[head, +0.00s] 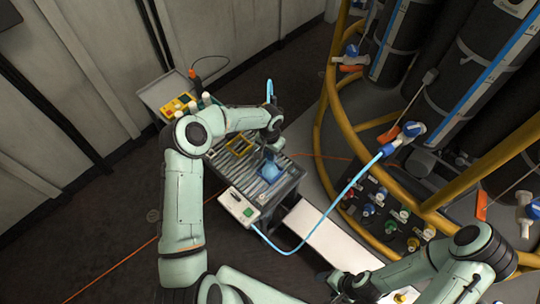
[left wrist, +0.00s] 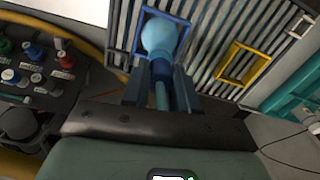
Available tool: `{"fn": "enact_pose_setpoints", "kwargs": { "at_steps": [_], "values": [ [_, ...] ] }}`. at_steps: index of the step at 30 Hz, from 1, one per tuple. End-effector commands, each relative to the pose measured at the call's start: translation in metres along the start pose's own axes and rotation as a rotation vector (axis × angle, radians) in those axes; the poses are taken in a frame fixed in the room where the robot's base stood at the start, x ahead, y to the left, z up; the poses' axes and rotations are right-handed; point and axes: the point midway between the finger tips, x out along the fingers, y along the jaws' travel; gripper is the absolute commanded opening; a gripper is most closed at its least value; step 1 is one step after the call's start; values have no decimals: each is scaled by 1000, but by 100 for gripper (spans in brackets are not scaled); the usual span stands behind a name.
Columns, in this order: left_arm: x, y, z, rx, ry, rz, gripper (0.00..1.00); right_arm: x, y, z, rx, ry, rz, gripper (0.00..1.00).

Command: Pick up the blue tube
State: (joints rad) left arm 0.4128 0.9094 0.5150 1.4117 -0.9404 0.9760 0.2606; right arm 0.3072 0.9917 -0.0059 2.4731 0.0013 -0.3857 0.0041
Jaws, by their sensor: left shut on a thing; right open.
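The blue tube (left wrist: 160,40) has a light blue rounded end and a darker blue part. In the left wrist view it stands out between the fingers of my left gripper (left wrist: 161,92), which is shut on it. In the head view the blue tube (head: 268,171) is over the slatted top of the cart (head: 289,178), below my left gripper (head: 270,148). A blue square frame (left wrist: 137,35) on the slats surrounds its end in the wrist picture; I cannot tell whether the tube touches the slats. My right gripper (head: 338,284) is open, low in the head view, away from the cart.
A yellow frame (left wrist: 262,68) lies on the slats beside the blue one. A white box (head: 238,207) is at the cart's near edge, with a light blue hose (head: 340,200) running to the yellow-railed rack (head: 323,150) of dark cylinders. An orange cable crosses the floor.

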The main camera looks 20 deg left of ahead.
Motion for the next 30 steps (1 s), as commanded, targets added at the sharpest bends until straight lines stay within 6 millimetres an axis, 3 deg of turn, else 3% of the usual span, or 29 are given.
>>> {"fn": "enact_pose_setpoints", "kwargs": {
  "at_steps": [5,10,30],
  "values": [
    [-10,0,0,0,1,-1,0,0,0,0,0,0,0,72],
    [-34,0,-1,0,4,-2,0,1,1,1,1,-1,1,72],
    [-179,0,-1,0,4,-2,0,-7,-5,-6,-3,8,-3,72]
  ]
}}
